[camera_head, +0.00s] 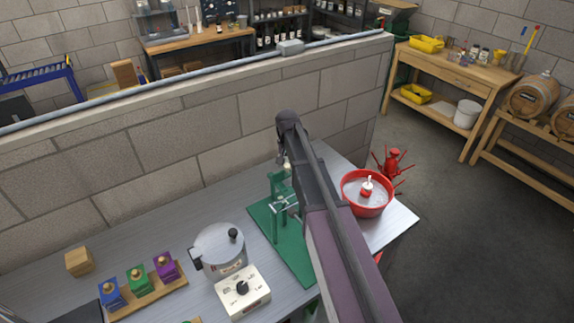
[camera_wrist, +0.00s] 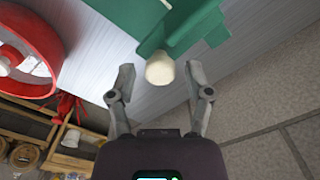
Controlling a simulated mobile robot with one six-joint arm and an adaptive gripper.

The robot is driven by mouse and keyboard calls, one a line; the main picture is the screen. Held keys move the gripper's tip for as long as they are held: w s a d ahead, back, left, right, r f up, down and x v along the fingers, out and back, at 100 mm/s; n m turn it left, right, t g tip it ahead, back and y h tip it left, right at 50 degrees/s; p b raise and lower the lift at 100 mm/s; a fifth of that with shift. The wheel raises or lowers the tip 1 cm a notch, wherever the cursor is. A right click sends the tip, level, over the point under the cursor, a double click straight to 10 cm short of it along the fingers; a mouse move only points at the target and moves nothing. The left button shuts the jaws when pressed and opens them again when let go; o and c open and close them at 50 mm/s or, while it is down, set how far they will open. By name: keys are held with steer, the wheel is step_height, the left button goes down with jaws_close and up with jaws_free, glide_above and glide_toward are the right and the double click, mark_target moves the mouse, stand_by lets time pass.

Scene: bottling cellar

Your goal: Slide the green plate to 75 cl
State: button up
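A green stand (camera_head: 276,208) with upright posts rises from a green base (camera_head: 262,222) on the grey bench, partly hidden behind my arm. In the wrist view, a green plate-like part (camera_wrist: 180,28) carries a cream rounded knob (camera_wrist: 160,68). My gripper (camera_wrist: 160,75) is open, with one finger on each side of the knob and visible gaps between them. In the head view, the gripper is mostly hidden by my arm, and the pale knob (camera_head: 287,167) shows just below it. I cannot make out any 75 cl mark.
A red bowl (camera_head: 348,186) with a red and white item stands right of the stand. Left are a grey pot (camera_head: 218,245), a white dial box (camera_head: 243,291) and a wooden rack (camera_head: 148,295) of coloured blocks. A block wall (camera_head: 170,140) runs behind the bench.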

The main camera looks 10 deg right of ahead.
jaws_close()
steer(key=shift+w+a, duration=0.35)
steer(key=shift+w, duration=0.55)
steer(key=shift+w+a, duration=0.35)
steer(key=shift+w, duration=0.5)
steer(key=shift+o, duration=1.8)
jaws_free()
steer(key=shift+s, duration=0.2)
